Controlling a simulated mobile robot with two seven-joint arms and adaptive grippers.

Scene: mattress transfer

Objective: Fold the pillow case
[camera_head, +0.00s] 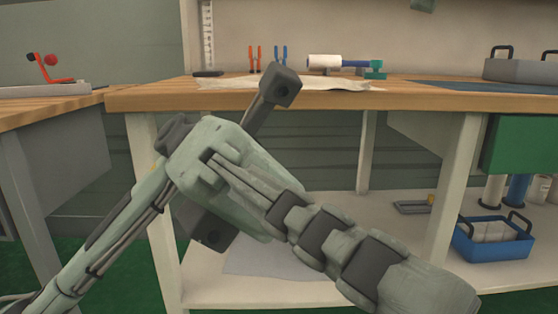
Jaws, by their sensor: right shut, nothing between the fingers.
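A pale, flat cloth (330,84), which looks like the pillow case, lies spread on the wooden workbench (430,98) with its edge near the front. My right gripper (218,160) is in front of the bench, nearer to me than the cloth and apart from it. It is shut with nothing in it. Its dark end part overlaps the bench's front edge in the picture. An arm link comes in from the lower left, but I cannot make out a separate left gripper.
A white and blue tool (325,62), red pliers (255,57) and blue pliers (281,56) are behind the cloth. A grey tray (520,69) is at the right. A blue basket (492,241) sits on the lower shelf. Another bench (60,104) is at the left.

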